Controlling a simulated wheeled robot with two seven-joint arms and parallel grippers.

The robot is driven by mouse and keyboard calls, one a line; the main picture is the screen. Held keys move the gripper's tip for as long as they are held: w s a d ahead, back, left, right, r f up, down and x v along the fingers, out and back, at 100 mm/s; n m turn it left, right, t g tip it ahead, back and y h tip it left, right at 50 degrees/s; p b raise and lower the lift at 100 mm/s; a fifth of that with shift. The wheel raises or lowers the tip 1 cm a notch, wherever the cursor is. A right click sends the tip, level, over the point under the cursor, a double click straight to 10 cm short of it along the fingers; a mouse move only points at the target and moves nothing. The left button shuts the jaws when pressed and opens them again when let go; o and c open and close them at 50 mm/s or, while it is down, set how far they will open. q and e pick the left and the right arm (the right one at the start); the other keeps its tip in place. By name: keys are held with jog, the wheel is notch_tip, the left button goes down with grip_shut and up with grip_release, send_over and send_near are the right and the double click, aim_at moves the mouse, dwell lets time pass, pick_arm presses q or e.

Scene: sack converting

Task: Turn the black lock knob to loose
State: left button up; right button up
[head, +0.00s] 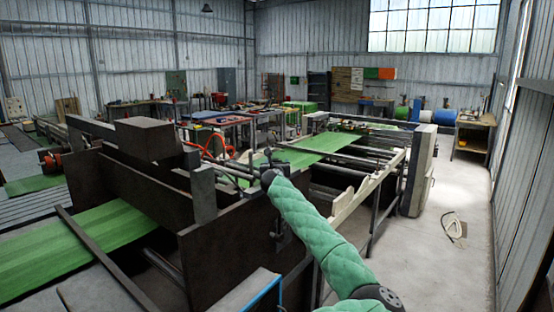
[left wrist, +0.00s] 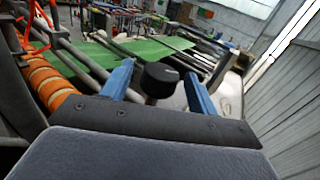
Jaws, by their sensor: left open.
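A black lock knob (left wrist: 159,78) with a rounded cylindrical head shows in the left wrist view. It stands between the two blue fingers of my left gripper (left wrist: 160,71). The fingers are open, with a visible gap on each side of the knob. In the head view my left gripper (head: 267,163) is small and dark at the end of the green-sleeved arm, beside the machine's rails. The knob cannot be made out there. Its pointer or setting is not readable. My right gripper is not in view.
An orange-wrapped roller (left wrist: 50,82) lies close to the left finger in the wrist view. Green sheet (head: 325,146) runs over the machine bed. A dark side plate (head: 240,240) stands near the arm. The floor on the right (head: 465,215) is mostly clear.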

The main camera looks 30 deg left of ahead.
pick_arm(q)
jog(key=shift+w+a, duration=0.35)
jog(key=shift+w, duration=0.25)
jog(key=shift+c, duration=0.2)
jog(key=c, duration=0.9)
